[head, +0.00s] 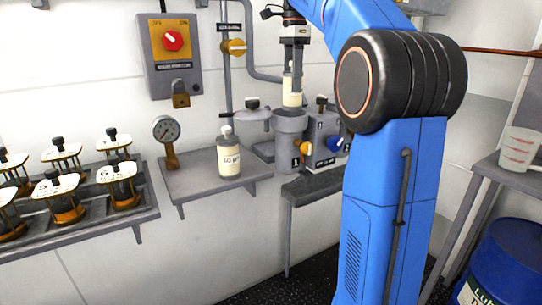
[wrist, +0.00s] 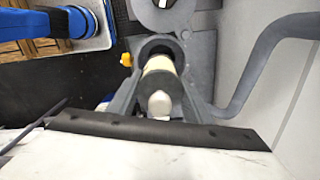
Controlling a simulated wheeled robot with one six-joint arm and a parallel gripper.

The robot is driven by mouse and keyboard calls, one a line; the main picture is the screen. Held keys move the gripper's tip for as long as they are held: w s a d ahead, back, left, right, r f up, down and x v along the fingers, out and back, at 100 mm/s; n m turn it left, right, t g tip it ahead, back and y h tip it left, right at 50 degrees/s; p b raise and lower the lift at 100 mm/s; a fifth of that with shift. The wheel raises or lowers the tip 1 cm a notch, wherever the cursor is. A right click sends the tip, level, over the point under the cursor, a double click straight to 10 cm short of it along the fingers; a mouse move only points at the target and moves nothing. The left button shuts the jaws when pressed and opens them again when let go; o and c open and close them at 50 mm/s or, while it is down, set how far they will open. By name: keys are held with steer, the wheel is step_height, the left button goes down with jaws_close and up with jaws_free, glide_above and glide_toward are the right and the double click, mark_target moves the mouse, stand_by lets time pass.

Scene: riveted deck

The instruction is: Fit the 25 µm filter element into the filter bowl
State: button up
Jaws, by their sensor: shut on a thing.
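My gripper (head: 296,50) points down and is shut on a cream filter element (head: 292,98) by its grey top. The lower end of the element is at the mouth of the grey filter bowl (head: 290,122), marked 1. In the wrist view the element (wrist: 160,72) lies between the fingers, over the round dark opening of the bowl (wrist: 143,48). How far it is inside cannot be told, and its label is not readable. Another cream element (head: 229,160) with a grey top stands upright on the wall shelf; its label is too small to read surely.
A grey lid (head: 253,113) sits swung out left of the bowl. A block with yellow and blue knobs (head: 326,140) adjoins it on the right. A rack of several caged units is at left. Pipes run close behind.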

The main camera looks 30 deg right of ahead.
mark_target(289, 96)
steer(key=shift+w+a+f, duration=0.15)
steer(key=shift+a, duration=0.1)
step_height(289, 96, down, 5)
steer(key=shift+a+r, duration=0.1)
steer(key=shift+a, duration=0.05)
steer(key=shift+f, duration=2.45)
steer(key=shift+f, duration=0.6)
steer(key=o, duration=0.9)
steer(key=shift+f, duration=0.1)
step_height(289, 96, up, 14)
steer(key=shift+f, duration=0.25)
